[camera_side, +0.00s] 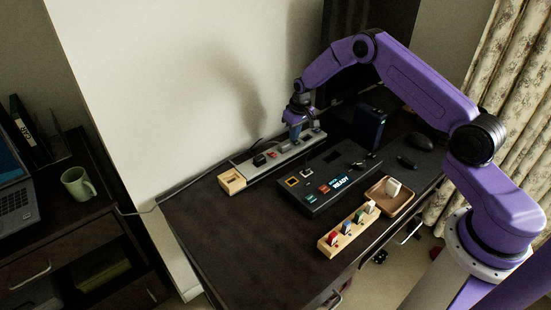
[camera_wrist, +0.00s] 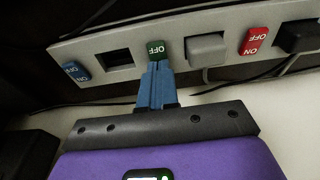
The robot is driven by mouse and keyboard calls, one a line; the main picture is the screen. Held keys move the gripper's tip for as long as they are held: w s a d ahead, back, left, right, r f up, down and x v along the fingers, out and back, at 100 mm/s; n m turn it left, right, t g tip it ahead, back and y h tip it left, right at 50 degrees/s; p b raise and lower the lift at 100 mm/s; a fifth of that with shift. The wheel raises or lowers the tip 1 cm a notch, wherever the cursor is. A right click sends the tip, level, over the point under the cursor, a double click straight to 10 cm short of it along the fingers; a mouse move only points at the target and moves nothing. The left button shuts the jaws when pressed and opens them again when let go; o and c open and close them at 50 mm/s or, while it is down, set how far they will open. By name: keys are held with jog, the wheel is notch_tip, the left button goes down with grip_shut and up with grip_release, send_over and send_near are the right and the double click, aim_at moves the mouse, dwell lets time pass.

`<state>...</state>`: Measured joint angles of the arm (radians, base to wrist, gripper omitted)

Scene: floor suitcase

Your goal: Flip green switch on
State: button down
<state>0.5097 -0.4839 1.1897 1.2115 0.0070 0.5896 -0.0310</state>
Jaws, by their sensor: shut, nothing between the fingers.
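The green switch (camera_wrist: 157,49) sits on the grey power strip (camera_wrist: 84,48) in the wrist view, with its OFF label showing upside down. Its lower part is hidden behind my fingertips. My gripper (camera_wrist: 157,68) is shut and empty, its blue fingers pressed together right at the switch's lower edge. I cannot tell whether they touch it. In the side view my gripper (camera_side: 295,136) points down over the right part of the power strip (camera_side: 246,169), and the green switch cannot be made out there.
On the strip, a blue switch (camera_wrist: 75,71), an empty socket (camera_wrist: 118,59), a grey plug (camera_wrist: 205,49), a red switch (camera_wrist: 253,41) and a black plug (camera_wrist: 300,36) flank the green switch. A black panel (camera_side: 318,201), wooden block (camera_side: 345,235) and wooden tray (camera_side: 387,204) stand nearer.

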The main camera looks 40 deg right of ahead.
jog(key=shift+r, duration=3.4)
jog(key=s+a+r+n, duration=0.3)
jog(key=s+a+r, duration=0.4)
jog(key=s+a, duration=0.2)
jog(key=s+a+r+n, duration=0.3)
jog(key=s+a+r, duration=0.4)
jog(key=s+a, duration=0.2)
jog(key=s+d+r+n, duration=0.1)
jog(key=s+n, duration=0.1)
jog(key=s, duration=0.7)
jog(key=s+d+r+n+g, duration=0.1)
jog(key=s+d+n, duration=0.1)
jog(key=s, duration=0.8)
jog(key=s+d+r+n, duration=0.1)
jog(key=s+d+n, duration=0.1)
jog(key=s, duration=0.7)
jog(key=shift+s+r+n+g, duration=0.2)
jog(key=shift+r+n+g, duration=0.05)
jog(key=shift+n+g, duration=0.05)
jog(key=shift+w+a, duration=0.1)
